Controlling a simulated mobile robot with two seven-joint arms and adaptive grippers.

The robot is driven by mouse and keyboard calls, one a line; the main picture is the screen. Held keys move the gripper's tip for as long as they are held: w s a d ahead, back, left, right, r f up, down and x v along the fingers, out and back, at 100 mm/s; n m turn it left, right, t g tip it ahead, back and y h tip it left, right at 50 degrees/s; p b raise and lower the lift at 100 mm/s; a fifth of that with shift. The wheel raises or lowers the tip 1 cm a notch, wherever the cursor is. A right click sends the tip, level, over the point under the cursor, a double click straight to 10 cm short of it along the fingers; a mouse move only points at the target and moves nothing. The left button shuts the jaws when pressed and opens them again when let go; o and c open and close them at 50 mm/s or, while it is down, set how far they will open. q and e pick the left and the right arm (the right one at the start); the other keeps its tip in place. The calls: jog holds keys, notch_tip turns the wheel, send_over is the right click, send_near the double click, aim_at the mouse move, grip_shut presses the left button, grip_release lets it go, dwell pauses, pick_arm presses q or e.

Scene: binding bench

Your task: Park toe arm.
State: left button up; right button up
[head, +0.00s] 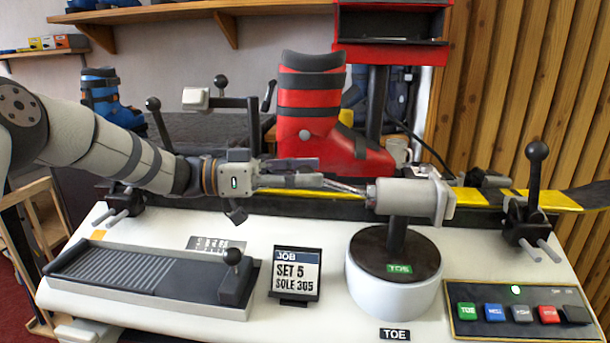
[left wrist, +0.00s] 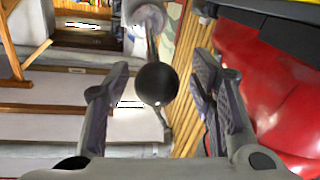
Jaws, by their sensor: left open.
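A grey cylindrical unit (head: 408,199) stands on a black post over a round white base (head: 392,292) with a green TOE label. A thin metal rod (head: 350,187) points left from it towards my left gripper (head: 322,181). That gripper reaches in from the left, in front of the red boot (head: 312,120), with its fingers open. In the left wrist view, a black ball knob (left wrist: 157,84) shows between the open fingers (left wrist: 160,85), with gaps on both sides. In the head view I cannot make out this knob. My right gripper is not in view.
A JOB card (head: 296,272) reads SET 5, SOLE 305. A grey ribbed slide (head: 120,270) lies at the left. A button panel (head: 520,312) with a lit green lamp is at the front right. A black-knobbed lever clamp (head: 534,195) stands at the right.

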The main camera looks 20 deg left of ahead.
pick_arm(q)
jog(key=v, duration=1.2)
